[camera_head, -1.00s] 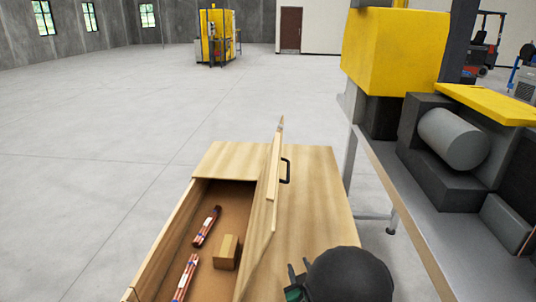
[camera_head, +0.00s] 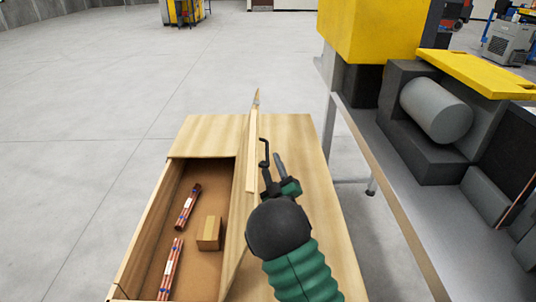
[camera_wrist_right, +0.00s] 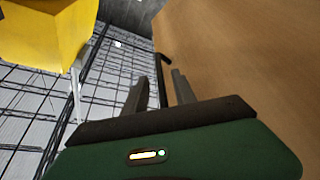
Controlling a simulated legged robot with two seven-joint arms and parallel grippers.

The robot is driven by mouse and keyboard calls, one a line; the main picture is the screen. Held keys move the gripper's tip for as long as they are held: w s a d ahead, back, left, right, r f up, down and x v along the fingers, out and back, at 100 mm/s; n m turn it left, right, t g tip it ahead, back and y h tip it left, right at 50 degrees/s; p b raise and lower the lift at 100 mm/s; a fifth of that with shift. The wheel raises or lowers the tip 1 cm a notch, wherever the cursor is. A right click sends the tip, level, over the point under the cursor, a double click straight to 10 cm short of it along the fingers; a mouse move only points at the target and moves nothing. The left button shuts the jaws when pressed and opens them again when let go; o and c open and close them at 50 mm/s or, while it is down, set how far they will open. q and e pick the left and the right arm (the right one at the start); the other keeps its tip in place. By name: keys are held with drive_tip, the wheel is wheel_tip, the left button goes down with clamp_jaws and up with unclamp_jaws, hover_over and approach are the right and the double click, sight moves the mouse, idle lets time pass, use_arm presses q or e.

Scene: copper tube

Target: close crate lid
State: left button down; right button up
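The wooden crate (camera_head: 141,240) stands open in the head view. Its lid (camera_head: 252,170) stands on edge, steeply tilted, beside the opening. A black handle (camera_head: 264,152) sits on the lid's right face. My right gripper (camera_head: 273,172) is at the handle, right of the lid. In the right wrist view, its fingers (camera_wrist_right: 158,82) are apart, with the black handle (camera_wrist_right: 162,68) between them and the wooden lid face (camera_wrist_right: 240,60) close on the right. I cannot tell whether a finger touches the handle. My left gripper is not in view.
Inside the crate lie two bundles of reddish tubes (camera_head: 187,207) and a small cardboard box (camera_head: 209,233). A workbench (camera_head: 400,190) with a yellow machine (camera_head: 370,30) stands to the right. The floor (camera_head: 80,130) on the left is clear.

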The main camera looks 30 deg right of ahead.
sight(267, 154)
drive_tip(key=w, duration=0.1)
drive_tip(key=w+r, duration=0.1)
drive_tip(key=w, duration=0.1)
drive_tip(key=shift+r, duration=0.25)
drive_tip(key=shift+d+f, duration=0.1)
drive_tip(key=shift+d, duration=0.2)
clamp_jaws()
drive_tip(key=shift+a, duration=0.15)
idle(0.8)
